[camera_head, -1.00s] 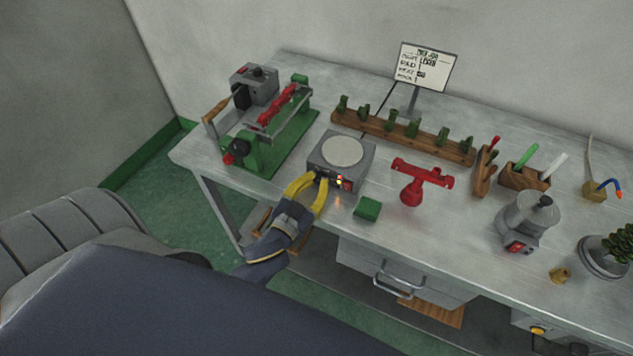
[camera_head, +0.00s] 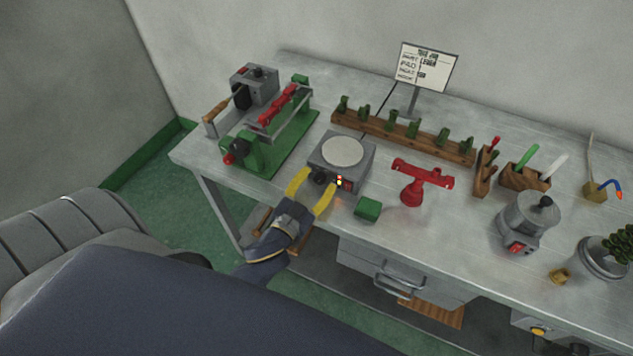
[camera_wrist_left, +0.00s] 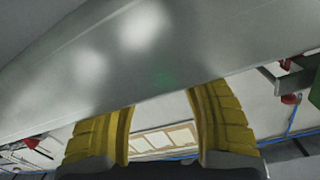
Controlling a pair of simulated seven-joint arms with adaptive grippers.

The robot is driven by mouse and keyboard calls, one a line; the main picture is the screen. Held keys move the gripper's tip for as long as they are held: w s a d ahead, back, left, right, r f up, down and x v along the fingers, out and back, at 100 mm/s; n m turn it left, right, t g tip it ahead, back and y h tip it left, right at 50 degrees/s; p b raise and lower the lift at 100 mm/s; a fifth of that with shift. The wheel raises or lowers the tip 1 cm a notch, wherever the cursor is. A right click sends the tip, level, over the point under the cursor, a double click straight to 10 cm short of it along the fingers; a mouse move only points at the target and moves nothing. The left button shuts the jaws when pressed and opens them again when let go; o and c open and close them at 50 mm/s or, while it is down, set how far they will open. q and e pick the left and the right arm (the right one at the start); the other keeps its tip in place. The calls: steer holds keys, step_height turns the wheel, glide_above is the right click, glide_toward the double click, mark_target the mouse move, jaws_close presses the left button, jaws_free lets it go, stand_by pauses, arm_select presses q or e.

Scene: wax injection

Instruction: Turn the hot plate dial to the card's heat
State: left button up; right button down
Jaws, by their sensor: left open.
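The hot plate (camera_head: 358,166) is a grey box with a round pale top, near the front edge of the bench. Its dark dial (camera_head: 320,178) is on the front face, beside small lit lamps (camera_head: 339,181) and a red switch. The card (camera_head: 426,67) stands on a post at the back; its handwriting is too small to read surely. My left gripper (camera_head: 314,190) has yellow fingers spread apart at the hot plate's front, around or just before the dial. In the left wrist view the open fingers (camera_wrist_left: 163,118) show against a grey metal surface; the dial is not visible there. My right gripper is not in view.
A green injector machine (camera_head: 262,150) stands left of the hot plate. A green block (camera_head: 367,208) and a red stand (camera_head: 415,184) are to its right. A wooden rack (camera_head: 400,140) lies behind. A drawer (camera_head: 400,278) sits under the bench edge.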

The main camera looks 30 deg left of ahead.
arm_select(q)
steer(key=shift+s, duration=0.1)
steer(key=s, duration=1.1)
steer(key=shift+s+d, duration=0.15)
steer(key=shift+s, duration=0.25)
steer(key=shift+r, duration=0.2)
